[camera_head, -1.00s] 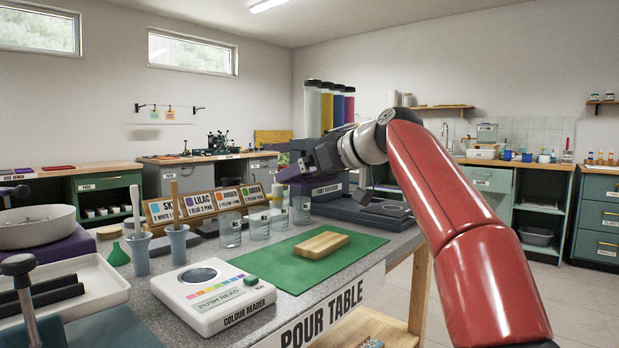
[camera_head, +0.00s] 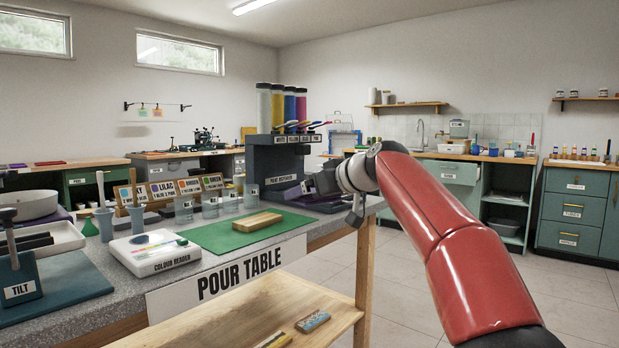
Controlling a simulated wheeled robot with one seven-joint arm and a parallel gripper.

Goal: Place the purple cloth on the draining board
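A white basin-like thing (camera_head: 451,149) stands there; I cannot make out a draining board with certainty.
The pour table (camera_head: 240,285) fills the left foreground, with a green mat (camera_head: 215,238), wooden block (camera_head: 257,221), colour reader (camera_head: 155,253) and pour dispenser (camera_head: 285,165). Its lower shelf holds two small blocks. Open tiled floor (camera_head: 420,270) lies between the table and the back cabinets.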

